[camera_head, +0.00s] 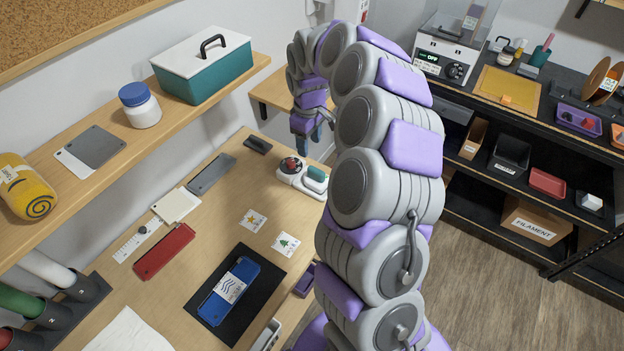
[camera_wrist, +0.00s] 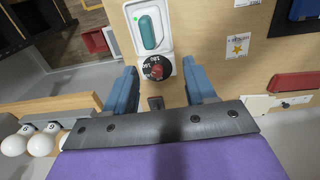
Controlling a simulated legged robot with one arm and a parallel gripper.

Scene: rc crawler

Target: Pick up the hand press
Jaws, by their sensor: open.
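What looks like the hand press is a teal, rounded piece (camera_head: 316,174) on a white base with a red-topped black dial (camera_head: 291,165), at the right edge of the wooden desk. In the wrist view the teal piece (camera_wrist: 150,28) is at top centre, with the dial (camera_wrist: 155,68) below it. My gripper (camera_wrist: 159,66) is open, its two blue fingers apart, with the dial showing between them. The teal piece lies beyond the fingertips and nothing is held. In the head view my gripper (camera_head: 308,142) points down just behind the base; contact cannot be told.
A small black block (camera_head: 258,144) lies behind the base. Star (camera_head: 252,221) and tree (camera_head: 286,244) cards, a blue item (camera_head: 228,290) on a black mat and a red bar (camera_head: 165,251) share the desk. A shelf (camera_head: 160,115) overhangs the left; a dark rack stands right.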

